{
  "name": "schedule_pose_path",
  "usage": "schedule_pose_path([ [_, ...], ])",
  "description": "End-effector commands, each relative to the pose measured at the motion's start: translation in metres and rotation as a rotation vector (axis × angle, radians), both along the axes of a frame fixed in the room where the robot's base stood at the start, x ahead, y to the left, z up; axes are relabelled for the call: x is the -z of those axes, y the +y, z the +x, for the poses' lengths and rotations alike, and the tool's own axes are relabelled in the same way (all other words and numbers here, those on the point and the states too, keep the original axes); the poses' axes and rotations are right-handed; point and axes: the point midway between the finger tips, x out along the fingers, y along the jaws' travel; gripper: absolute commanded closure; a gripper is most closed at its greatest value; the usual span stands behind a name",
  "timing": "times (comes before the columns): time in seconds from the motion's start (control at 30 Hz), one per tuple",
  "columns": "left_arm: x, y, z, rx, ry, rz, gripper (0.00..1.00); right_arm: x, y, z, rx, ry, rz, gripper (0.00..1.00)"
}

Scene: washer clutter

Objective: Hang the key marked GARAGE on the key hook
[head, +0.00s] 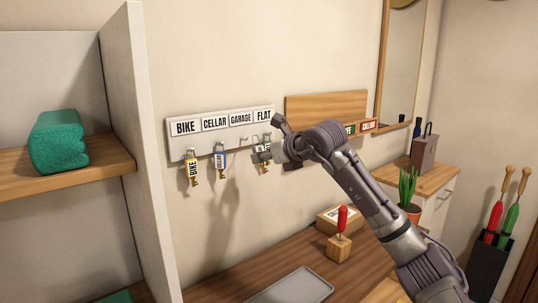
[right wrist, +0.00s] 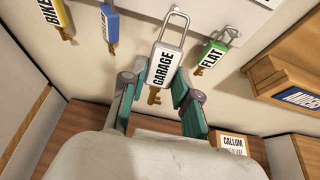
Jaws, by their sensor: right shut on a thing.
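The key marked GARAGE (right wrist: 166,62) has a white tag, a loop at the top and a brass key hanging below. My right gripper (right wrist: 160,77) is shut on its tag, one finger on each side, with the loop pointing up toward the hook board (head: 179,149). Whether the loop touches a hook cannot be told. The GARAGE label (head: 241,118) is third on the board, and a hook (head: 243,139) shows below it. My left gripper is not in view.
The yellow BIKE key (head: 193,166), blue CELLAR key (head: 220,160) and green FLAT key (right wrist: 213,54) hang from the board, FLAT close to my right gripper. A white partition (head: 140,130) stands left. Below are a grey tray (head: 292,287) and a red-handled tool (head: 342,218) in a wooden block.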

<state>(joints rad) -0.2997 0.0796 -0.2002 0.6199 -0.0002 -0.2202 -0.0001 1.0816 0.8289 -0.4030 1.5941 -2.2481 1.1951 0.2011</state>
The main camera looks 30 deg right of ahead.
Motion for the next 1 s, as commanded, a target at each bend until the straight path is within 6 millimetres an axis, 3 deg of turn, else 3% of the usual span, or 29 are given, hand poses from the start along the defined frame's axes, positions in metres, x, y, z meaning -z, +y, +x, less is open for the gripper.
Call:
schedule_pose_path([
  [0.6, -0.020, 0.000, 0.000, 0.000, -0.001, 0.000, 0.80, 0.002, 0.006, 0.037, -0.001, 0.000, 0.000, 0.96],
  [1.0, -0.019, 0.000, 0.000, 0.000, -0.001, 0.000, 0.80, 0.013, 0.007, 0.049, 0.001, 0.000, 0.000, 0.96],
])
